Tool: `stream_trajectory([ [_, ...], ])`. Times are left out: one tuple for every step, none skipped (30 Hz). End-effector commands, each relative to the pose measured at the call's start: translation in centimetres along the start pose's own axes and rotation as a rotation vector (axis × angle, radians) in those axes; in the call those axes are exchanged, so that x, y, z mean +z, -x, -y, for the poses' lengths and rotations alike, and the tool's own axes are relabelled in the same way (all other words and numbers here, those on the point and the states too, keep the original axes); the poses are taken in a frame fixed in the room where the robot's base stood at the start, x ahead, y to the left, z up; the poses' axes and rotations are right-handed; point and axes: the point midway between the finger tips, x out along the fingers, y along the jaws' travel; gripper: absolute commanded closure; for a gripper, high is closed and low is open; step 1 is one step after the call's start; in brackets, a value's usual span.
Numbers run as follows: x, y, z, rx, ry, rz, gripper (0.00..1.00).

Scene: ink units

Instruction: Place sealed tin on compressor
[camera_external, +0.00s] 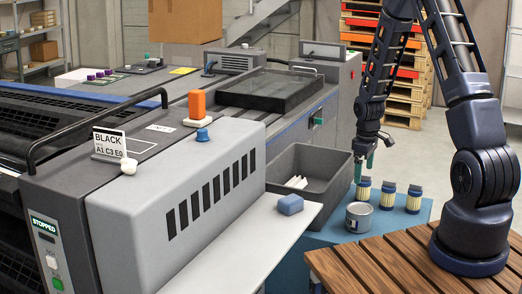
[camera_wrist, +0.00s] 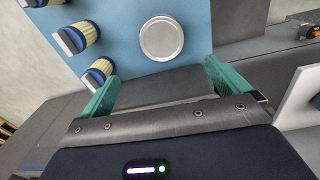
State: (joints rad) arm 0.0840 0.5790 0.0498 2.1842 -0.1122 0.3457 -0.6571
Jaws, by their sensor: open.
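The sealed tin (camera_external: 359,217) is a short grey cylinder standing upright on a blue surface (camera_external: 335,236). Its round silver lid (camera_wrist: 161,39) shows at the top middle of the wrist view. My gripper (camera_external: 364,166) points down with its green fingers apart and nothing between them, above the blue surface and higher than the tin. In the wrist view the gripper (camera_wrist: 160,72) has the tin beyond its fingertips, roughly centred between them. A grey vented unit (camera_external: 234,61) on the machine at the back may be the compressor; I cannot tell for sure.
Three cream cylinders with blue ends, one of them here (camera_external: 413,199), stand near the tin. A grey open bin (camera_external: 322,165) is left of the gripper. A blue block (camera_external: 290,204) lies on a pale ledge. An orange object (camera_external: 197,106) stands on the machine.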

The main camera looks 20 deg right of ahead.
Motion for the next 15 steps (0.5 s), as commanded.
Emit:
stream_trajectory([
  [0.1,2.0,0.0,0.012,-0.017,-0.009,0.0],
  [0.1,3.1,0.1,0.018,-0.028,-0.012,0.0],
  [0.2,4.5,0.2,0.025,-0.044,-0.017,0.0],
  [0.3,5.5,0.3,0.029,-0.055,-0.02,0.0],
  [0.5,6.5,0.4,0.034,-0.066,-0.024,0.0],
  [0.7,7.8,0.6,0.04,-0.082,-0.028,0.0],
  [0.8,8.8,0.7,0.044,-0.093,-0.032,0.0],
  [1.0,9.8,0.9,0.049,-0.105,-0.037,0.0],
  [1.2,11.1,1.1,0.055,-0.12,-0.042,0.0],
  [1.4,12.0,1.3,0.058,-0.131,-0.045,0.0],
  [1.6,13.0,1.5,0.063,-0.144,-0.05,0.0],
  [1.9,14.2,1.8,0.068,-0.159,-0.056,0.0],
  [2.1,15.1,2.1,0.072,-0.17,-0.06,0.0],
  [2.3,16.0,2.3,0.076,-0.183,-0.066,0.0],
  [2.7,17.2,2.7,0.08,-0.198,-0.071,0.0],
])
